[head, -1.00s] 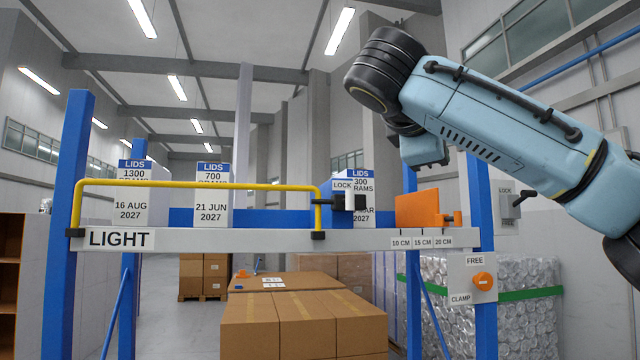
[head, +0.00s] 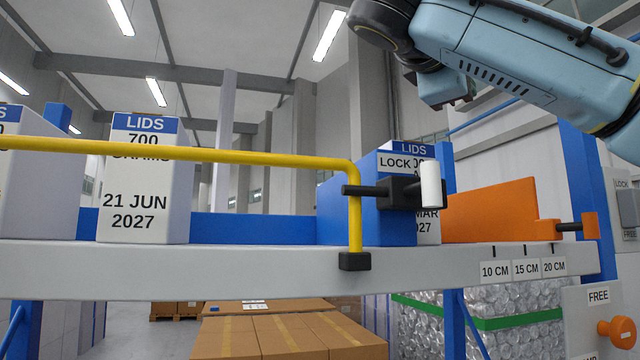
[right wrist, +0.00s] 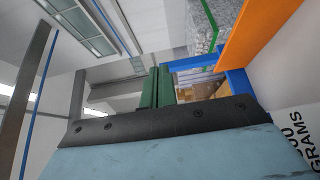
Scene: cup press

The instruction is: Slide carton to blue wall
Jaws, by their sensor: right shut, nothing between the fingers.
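A white carton with a blue LIDS band, dated 21 JUN 2027 (head: 146,195), stands upright on the grey shelf (head: 200,270). Another white carton (head: 38,200) stands to its left, cut by the picture edge. A third carton (head: 428,232) is mostly hidden behind a tall blue wall (head: 345,212). A gap separates the middle carton from this wall. My right arm crosses the upper right of the head view, above the shelf, its fingertips not showing there. In the right wrist view my right gripper's green fingers (right wrist: 157,80) are together and empty, apart from a white carton face (right wrist: 285,85) reading GRAMS.
A yellow rail (head: 200,153) runs along the shelf front. A black LOCK latch (head: 400,192) with a white handle sits by the blue wall. An orange plate (head: 490,212) stands right of it, near 10, 15 and 20 CM marks. An orange knob (head: 618,332) is lower right.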

